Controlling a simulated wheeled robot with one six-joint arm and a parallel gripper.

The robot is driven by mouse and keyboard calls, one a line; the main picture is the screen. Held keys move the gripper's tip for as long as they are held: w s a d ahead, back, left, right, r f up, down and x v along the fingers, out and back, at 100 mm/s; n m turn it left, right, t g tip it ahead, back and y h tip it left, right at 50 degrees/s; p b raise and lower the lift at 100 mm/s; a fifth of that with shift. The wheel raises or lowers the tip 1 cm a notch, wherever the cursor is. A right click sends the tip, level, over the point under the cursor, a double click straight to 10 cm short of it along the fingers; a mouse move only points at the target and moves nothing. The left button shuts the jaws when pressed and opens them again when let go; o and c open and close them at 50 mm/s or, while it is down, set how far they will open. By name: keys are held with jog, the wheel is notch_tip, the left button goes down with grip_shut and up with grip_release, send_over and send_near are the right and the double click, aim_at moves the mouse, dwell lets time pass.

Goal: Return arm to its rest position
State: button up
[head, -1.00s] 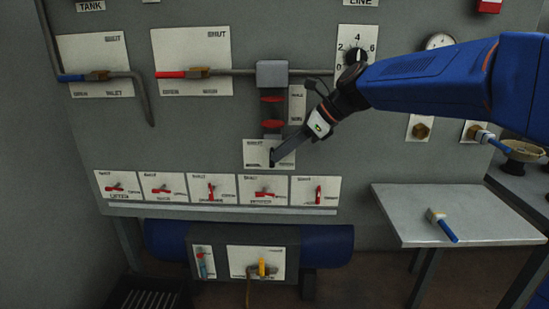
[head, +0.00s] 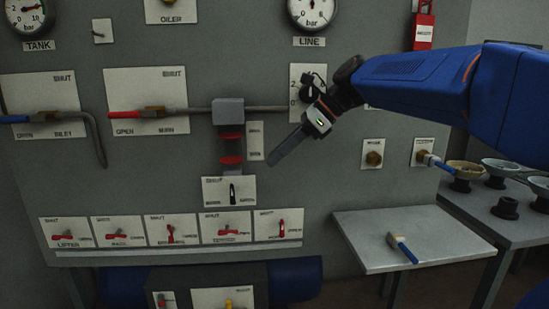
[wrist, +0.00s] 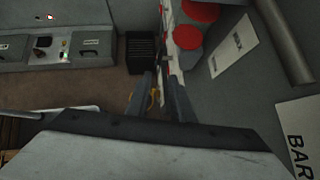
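My gripper (head: 272,164) points down and left in front of the grey panel (head: 330,230), at the end of my blue arm. In the wrist view its two grey fingers (wrist: 161,80) stand a little apart, with nothing held between them. The fingertips are right of the small plate with a black upright switch lever (head: 232,194) and appear clear of it.
Red-handled levers (head: 170,233) sit in a row low on the panel. A red-handled pipe valve (head: 135,114) is at upper left. A side table (head: 365,228) holds a blue-handled brush (head: 403,249). Bowls stand on another table (head: 490,217) at far right.

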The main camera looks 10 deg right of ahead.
jog(key=s+d+f+n+t+h, duration=0.1)
jog(key=s+d+f+n+h, duration=0.2)
jog(key=s+d+f+n, duration=0.3)
jog(key=s+d+f+n+t+h, duration=0.1)
jog(key=s+d+f+n+h, duration=0.2)
jog(key=s+f, duration=0.9)
jog(key=s+d+f+n+h, duration=0.2)
jog(key=s+d+f+n, duration=0.7)
jog(key=n, duration=0.2)
jog(key=shift+s+f+n+t+h, duration=0.2)
jog(key=shift+n+t+h, duration=0.1)
jog(key=shift+t+h, duration=0.1)
jog(key=shift+o, duration=0.2)
jog(key=shift+r, duration=0.1)
